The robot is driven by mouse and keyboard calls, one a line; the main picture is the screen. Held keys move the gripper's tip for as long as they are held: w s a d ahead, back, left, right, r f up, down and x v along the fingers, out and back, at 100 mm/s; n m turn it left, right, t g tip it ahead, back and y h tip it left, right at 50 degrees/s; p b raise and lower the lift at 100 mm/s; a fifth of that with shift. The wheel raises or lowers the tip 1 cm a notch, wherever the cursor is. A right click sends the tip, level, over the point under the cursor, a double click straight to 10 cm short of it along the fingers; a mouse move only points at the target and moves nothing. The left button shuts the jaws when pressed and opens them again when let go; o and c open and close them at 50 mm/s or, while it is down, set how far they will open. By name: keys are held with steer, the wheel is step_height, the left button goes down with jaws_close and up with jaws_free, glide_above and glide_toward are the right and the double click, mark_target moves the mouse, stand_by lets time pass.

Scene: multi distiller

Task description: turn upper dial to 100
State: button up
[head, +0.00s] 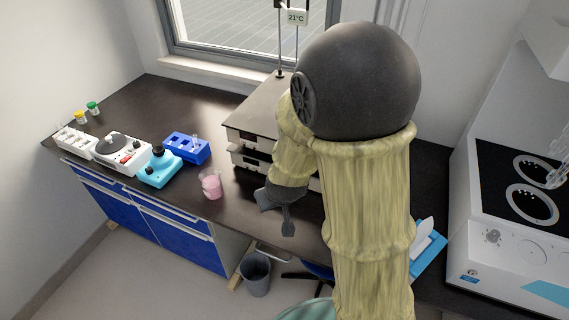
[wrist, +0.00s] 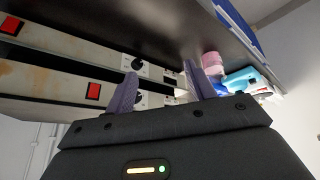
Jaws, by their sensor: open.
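Two stacked flat units stand on the bench behind my gripper; the upper unit (head: 245,138) and lower unit (head: 248,163) show in the head view, partly hidden by my arm. The wrist view is upside down, so the upper unit's front (wrist: 60,83) appears below the lower one's. Each has a red switch and a dark dial. The upper dial (wrist: 139,99) is small, right beside my left finger in the picture; its setting is unreadable. The lower dial (wrist: 138,64) is nearer the bench. My gripper (head: 276,212) is open and empty; its fingers (wrist: 160,72) point toward the fronts.
A beaker of pink liquid (head: 211,185) stands left of my gripper near the bench edge. A blue rack (head: 187,148), a cyan device (head: 160,168) and a white device (head: 121,152) are farther left. A bin (head: 255,274) stands on the floor.

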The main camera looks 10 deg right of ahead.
steer(key=w+a+f+n+t+h+b, duration=0.3)
steer(key=w+a+f+n+t+h, duration=0.1)
steer(key=n+t+h, duration=0.4)
steer(key=w+f+h, duration=0.1)
steer(key=h, duration=0.1)
steer(key=shift+a+f+t+h, duration=0.2)
steer(key=shift+f+t+h, duration=0.2)
steer(key=p+x, duration=0.2)
steer(key=x, duration=1.5)
steer(key=shift+w+d, duration=0.1)
steer(key=shift+f, duration=0.1)
steer(key=c, duration=1)
